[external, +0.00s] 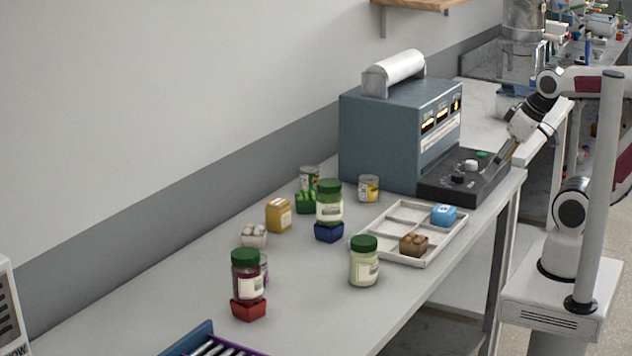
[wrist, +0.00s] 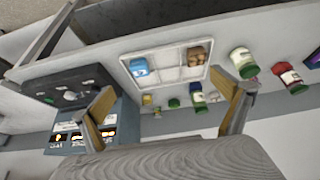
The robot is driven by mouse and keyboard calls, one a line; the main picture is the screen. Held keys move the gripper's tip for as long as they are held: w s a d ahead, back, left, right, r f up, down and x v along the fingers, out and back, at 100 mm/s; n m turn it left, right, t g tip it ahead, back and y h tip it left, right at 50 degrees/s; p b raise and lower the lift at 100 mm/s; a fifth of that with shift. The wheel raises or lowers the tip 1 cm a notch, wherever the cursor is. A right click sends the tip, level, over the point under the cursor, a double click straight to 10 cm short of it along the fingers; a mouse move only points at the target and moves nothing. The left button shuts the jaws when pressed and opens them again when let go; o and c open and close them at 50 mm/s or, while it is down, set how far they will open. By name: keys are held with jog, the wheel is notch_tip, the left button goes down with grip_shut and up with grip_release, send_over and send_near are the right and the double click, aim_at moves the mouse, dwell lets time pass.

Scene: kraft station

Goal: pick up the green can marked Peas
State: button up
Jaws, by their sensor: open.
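A can with a green label (external: 309,176) stands near the wall at the back of the table in the external view. A green block in front hides its lower part, and its lettering is too small to read. In the wrist view a small green thing (wrist: 174,103) shows beyond the tray; I cannot tell whether it is the can or the block. My gripper (external: 508,154) is open and empty, above the right end of the console, well to the right of the can. Its two fingers frame the wrist view (wrist: 165,86).
A yellow-labelled can (external: 368,188) stands right of the green one. The green block (external: 305,203) and a green-lidded jar (external: 329,204) on a blue block (external: 328,232) crowd its front. A large blue-grey machine (external: 385,135) and a divided tray (external: 392,222) lie between gripper and can.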

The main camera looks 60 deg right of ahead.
jog(key=c, duration=1.2)
jog(key=shift+w, duration=0.1)
jog(key=m+t+h, duration=0.1)
jog(key=t, duration=0.5)
send_over(310, 180)
jog(key=s+a, duration=0.2)
jog(key=s, duration=1.1)
notch_tip(310, 180, down, 6)
jog(key=shift+t+h, duration=0.3)
jog(key=shift+t, duration=0.6)
jog(key=w+d+f, duration=0.1)
jog(key=w+f, duration=0.1)
jog(key=w+d+f, duration=0.1)
jog(key=w+f, duration=0.1)
jog(key=f, duration=0.1)
jog(key=w+d+f, duration=0.1)
jog(key=w+f, duration=0.1)
jog(key=w, duration=0.1)
jog(key=shift+w+f, duration=0.1)
jog(key=shift+f, duration=0.3)
